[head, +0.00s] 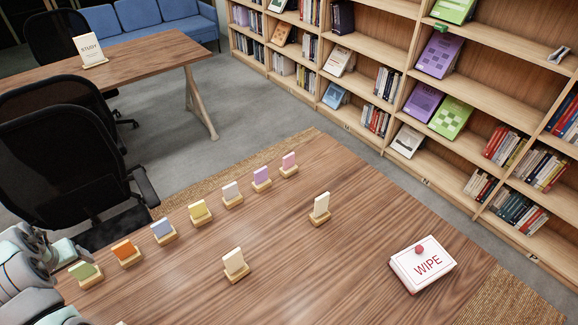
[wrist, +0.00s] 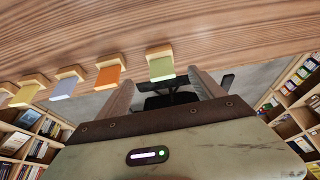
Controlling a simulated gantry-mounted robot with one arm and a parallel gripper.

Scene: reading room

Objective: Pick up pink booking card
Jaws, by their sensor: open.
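The pink booking card (head: 289,160) stands upright in a small wooden holder (head: 289,171). In the head view it is at the far end of a row of coloured cards on the near table. I cannot see it in the wrist view. My gripper (wrist: 160,80) is open and empty, its two fingers apart. In the wrist view the green card (wrist: 161,67) shows between and beyond the fingertips. In the head view my arm is at the left edge, near the green card (head: 83,270), far from the pink one.
Cream cards (head: 234,261) (head: 321,205) and a white WIPE box (head: 423,264) stand on the table (head: 340,260). A black chair (head: 65,165) is beside it.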

